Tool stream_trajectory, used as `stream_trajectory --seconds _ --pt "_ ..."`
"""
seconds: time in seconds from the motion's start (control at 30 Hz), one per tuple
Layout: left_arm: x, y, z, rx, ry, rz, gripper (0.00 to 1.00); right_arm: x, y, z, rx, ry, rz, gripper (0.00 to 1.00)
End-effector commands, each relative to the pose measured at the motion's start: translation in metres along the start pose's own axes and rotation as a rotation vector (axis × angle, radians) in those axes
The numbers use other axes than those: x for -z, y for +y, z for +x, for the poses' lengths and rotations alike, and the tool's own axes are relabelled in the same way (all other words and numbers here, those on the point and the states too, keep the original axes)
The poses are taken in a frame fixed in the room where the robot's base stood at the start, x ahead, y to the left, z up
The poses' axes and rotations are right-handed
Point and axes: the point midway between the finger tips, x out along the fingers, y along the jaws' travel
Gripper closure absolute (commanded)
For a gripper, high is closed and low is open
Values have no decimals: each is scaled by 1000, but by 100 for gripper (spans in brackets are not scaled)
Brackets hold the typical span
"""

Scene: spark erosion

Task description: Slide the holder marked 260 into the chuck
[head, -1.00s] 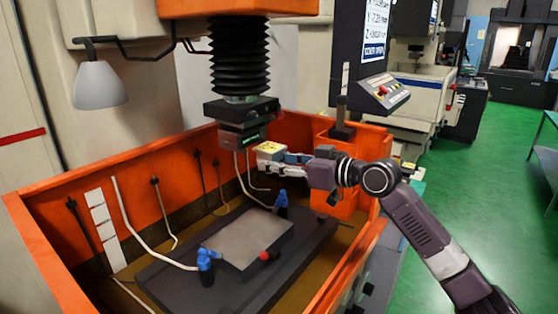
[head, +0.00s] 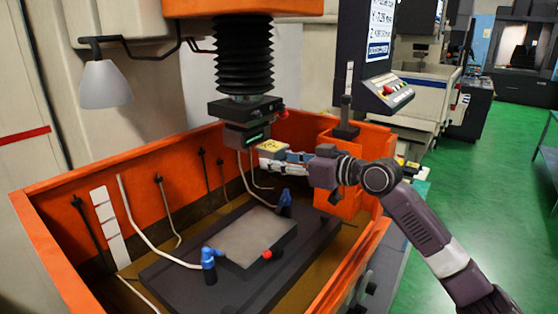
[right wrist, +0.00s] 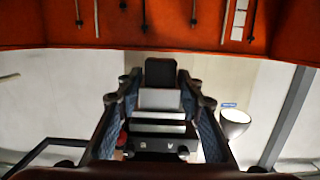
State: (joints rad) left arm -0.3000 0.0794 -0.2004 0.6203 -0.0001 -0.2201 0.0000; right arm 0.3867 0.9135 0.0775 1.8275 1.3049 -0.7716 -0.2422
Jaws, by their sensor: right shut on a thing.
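The chuck (head: 246,136) is a dark block with a small green mark, hanging below the black bellows. My right gripper (head: 290,156) comes in from the right and is shut on a holder (head: 271,147) with a yellow top. The holder is just right of the chuck and slightly lower; I cannot tell whether they touch. Its marking is too small to read. In the right wrist view, the gripper's blue-padded fingers (right wrist: 160,115) flank a silver and black piece (right wrist: 159,99). My left gripper is not in view.
The orange tank (head: 60,240) surrounds the work area. Inside are a grey plate (head: 255,237), blue nozzles (head: 208,258) and several hoses. A lamp (head: 104,85) hangs at left. A control panel (head: 385,92) stands behind my arm. More yellow-topped items (head: 408,165) lie right of the tank.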

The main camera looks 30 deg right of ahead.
Motion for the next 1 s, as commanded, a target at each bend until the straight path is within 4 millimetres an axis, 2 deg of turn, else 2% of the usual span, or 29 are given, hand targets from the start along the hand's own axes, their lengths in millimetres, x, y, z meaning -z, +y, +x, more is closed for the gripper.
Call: stream_trajectory --seconds 1.0 --pt "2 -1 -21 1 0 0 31 8 0 38 0 3 -2 100"
